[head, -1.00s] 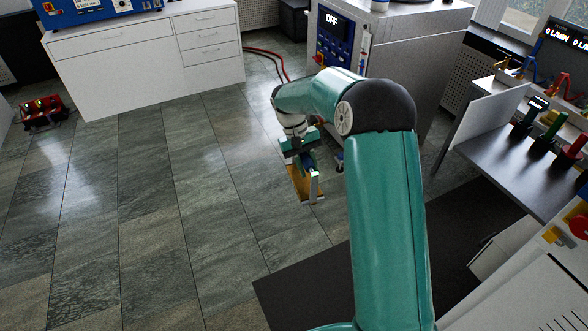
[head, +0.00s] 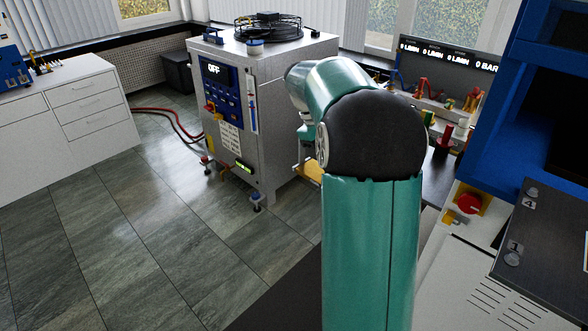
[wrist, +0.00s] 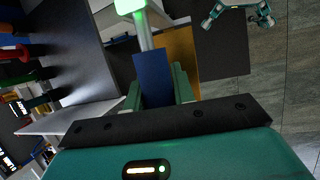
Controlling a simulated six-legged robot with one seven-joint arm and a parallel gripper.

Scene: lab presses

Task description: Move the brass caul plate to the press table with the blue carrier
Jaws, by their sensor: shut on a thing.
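The brass caul plate (wrist: 181,58) hangs at my gripper (wrist: 159,88) in the wrist view, with a blue block and a pale metal bar in front of it. In the head view only a small brass corner (head: 314,172) shows behind my arm, and most of my gripper (head: 306,150) is hidden. A blue machine (head: 490,135), possibly a press, stands at the right. I cannot make out a blue carrier on a press table.
A grey cabinet (head: 228,130) reading OFF stands ahead, with red hoses on the floor to its left. White drawers (head: 92,115) stand at far left. A dark bench with coloured valves is behind my arm. The tiled floor (head: 130,240) at left is clear.

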